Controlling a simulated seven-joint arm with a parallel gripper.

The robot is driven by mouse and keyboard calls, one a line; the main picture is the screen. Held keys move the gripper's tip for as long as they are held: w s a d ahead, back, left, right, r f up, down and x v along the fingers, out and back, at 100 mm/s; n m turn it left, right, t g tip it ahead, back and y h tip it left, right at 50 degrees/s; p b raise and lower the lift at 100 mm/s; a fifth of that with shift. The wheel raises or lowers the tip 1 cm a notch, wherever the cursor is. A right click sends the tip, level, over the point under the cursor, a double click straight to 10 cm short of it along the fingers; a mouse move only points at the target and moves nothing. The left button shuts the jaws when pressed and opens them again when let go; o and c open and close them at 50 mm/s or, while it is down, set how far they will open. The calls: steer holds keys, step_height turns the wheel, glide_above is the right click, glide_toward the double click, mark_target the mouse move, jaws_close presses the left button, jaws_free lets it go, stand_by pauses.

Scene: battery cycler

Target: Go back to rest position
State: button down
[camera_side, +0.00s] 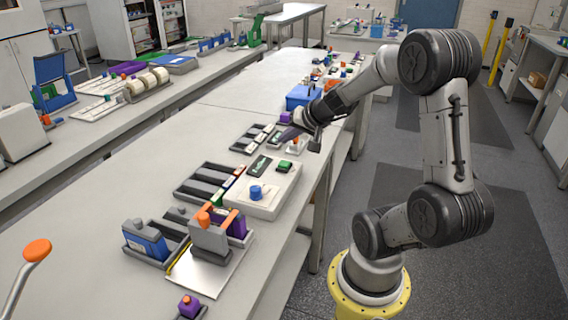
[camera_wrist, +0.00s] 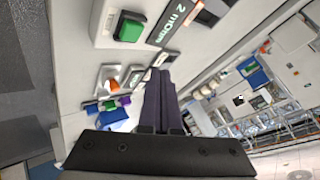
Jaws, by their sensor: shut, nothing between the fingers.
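My gripper (camera_side: 286,134) is at the bench's right edge in the side view, above the table and just beyond the white cycler unit (camera_side: 270,206). Its dark fingers (camera_wrist: 161,100) are together and empty in the wrist view. The white unit carries a blue knob (camera_side: 256,192) and a green button (camera_side: 285,165); the button also shows in the wrist view (camera_wrist: 129,28). My arm reaches to the gripper from the right, over the bench edge.
A blue box (camera_side: 301,97) stands close behind my gripper. Dark slotted trays (camera_side: 205,182) lie left of the white unit. A grey device with an orange lever (camera_side: 210,232) stands nearer the camera. The left side of the bench top (camera_side: 100,235) is clear.

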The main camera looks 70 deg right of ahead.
stand_by(0.3)
steer(key=w+a+r+n+t+y, duration=0.1)
steer(key=w+a+r+n, duration=0.2)
steer(key=a, duration=0.2)
steer(key=w+a+r+n+t+y, duration=0.1)
steer(key=w+a+r+n, duration=0.15)
steer(key=a, duration=0.35)
steer(key=s+a+r+n+g+y, duration=0.1)
steer(key=s+a+r+n+y, duration=0.15)
steer(key=a, duration=0.45)
steer(key=s+a+r+n+y, duration=0.1)
steer(key=s+a+r+n, duration=0.15)
steer(key=a, duration=0.45)
steer(key=s+f+n+g+h, duration=0.1)
steer(key=s+f+n+g, duration=0.2)
steer(key=s, duration=0.9)
steer(key=shift+s+d+f+g+h, duration=0.2)
steer(key=shift+f+g+h, duration=0.2)
steer(key=shift+f, duration=0.25)
